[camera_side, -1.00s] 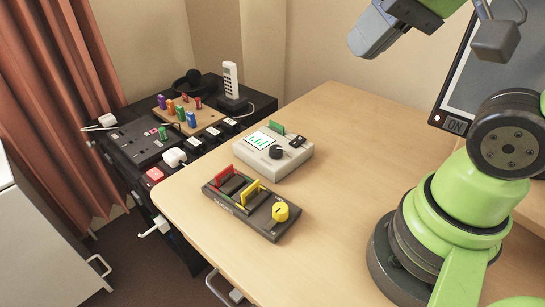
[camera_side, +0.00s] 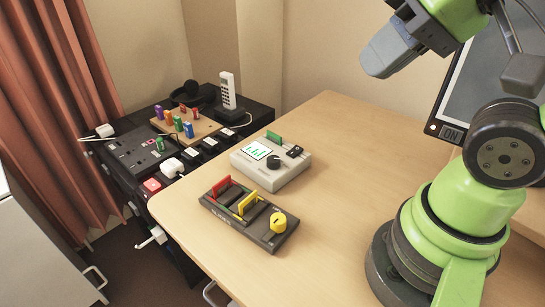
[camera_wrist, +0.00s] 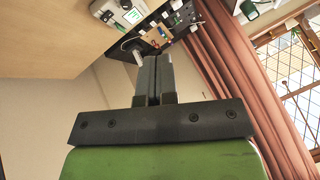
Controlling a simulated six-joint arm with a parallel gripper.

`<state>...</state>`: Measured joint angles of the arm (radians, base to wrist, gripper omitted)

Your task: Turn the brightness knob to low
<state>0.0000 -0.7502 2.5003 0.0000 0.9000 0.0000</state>
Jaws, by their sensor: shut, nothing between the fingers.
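A pale box (camera_side: 292,173) with a small screen and a black knob (camera_side: 273,162) stands on the wooden desk. In front of it lies a dark panel (camera_side: 225,211) with a red and a yellow lever and a yellow knob (camera_side: 278,222). I cannot read which knob is for brightness. My gripper (camera_side: 372,68) is shut and empty, high above the desk, right of and well apart from both devices. In the wrist view its fingers (camera_wrist: 157,62) are pressed together. The pale box (camera_wrist: 120,12) shows partly at that view's top edge.
A black side table to the left holds a cordless phone (camera_side: 228,91), headphones, a wooden board (camera_side: 201,129) with coloured pieces, sockets and plugs. A monitor (camera_side: 479,98) stands at right. The desk (camera_side: 335,150) right of the pale box is clear.

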